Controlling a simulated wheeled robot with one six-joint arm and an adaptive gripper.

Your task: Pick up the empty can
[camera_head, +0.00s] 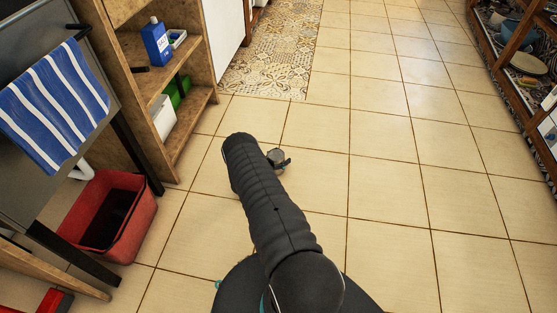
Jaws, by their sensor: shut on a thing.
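My dark arm reaches forward over the tiled floor in the middle of the view. Just right of its far end, a small part of my gripper (284,163) shows as dark pieces. It is shut on a small round greyish thing, which I take to be the empty can (274,155). Only a little of the can shows, and the arm hides most of the gripper. I cannot tell how high the can is above the floor.
A wooden shelf unit (197,78) with a blue bottle (156,42) stands at the left. A red bin (136,232) stands near a desk with a striped towel (55,104). Open shelving with dishes (527,64) is at the right. The tiled floor (400,170) between is clear.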

